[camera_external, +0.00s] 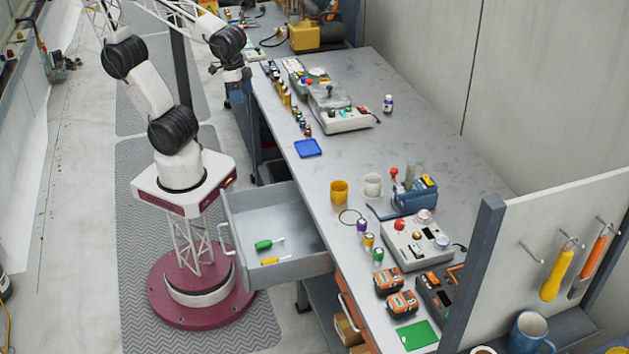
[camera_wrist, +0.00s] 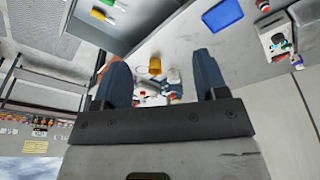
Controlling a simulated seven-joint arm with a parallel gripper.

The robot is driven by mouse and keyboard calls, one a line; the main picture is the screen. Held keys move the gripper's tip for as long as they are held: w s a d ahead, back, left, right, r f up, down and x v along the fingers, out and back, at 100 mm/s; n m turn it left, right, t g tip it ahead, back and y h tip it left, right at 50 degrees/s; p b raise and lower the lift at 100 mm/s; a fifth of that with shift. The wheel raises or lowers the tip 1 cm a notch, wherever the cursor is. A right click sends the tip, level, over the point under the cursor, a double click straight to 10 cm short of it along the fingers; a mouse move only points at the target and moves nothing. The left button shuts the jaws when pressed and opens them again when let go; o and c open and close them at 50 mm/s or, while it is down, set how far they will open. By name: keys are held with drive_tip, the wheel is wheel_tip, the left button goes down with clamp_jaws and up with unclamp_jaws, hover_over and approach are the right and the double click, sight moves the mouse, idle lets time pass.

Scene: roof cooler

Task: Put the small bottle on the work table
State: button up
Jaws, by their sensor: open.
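The small bottle (camera_external: 388,104), dark purple with a pale label, stands upright on the work table (camera_external: 430,140), right of a grey control box. It also seems to show at the right edge of the wrist view (camera_wrist: 298,63), small and blurred. My gripper is high near the table's left edge in the external view, well apart from the bottle, and its jaws are too small to make out there. In the wrist view my gripper (camera_wrist: 161,75) has its two dark fingers spread wide, with nothing held between them.
An open drawer (camera_external: 245,200) holding green- and yellow-handled tools juts out from the table. The table around the bottle is clear.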

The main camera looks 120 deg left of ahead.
drive_tip(key=s, duration=0.1)
drive_tip(key=s+d+f+m, duration=0.1)
drive_tip(key=s+m, duration=0.1)
drive_tip(key=shift+s+d+f, duration=0.3)
drive_tip(key=shift+s+d, duration=0.05)
drive_tip(key=shift+s, duration=0.05)
idle(1.0)
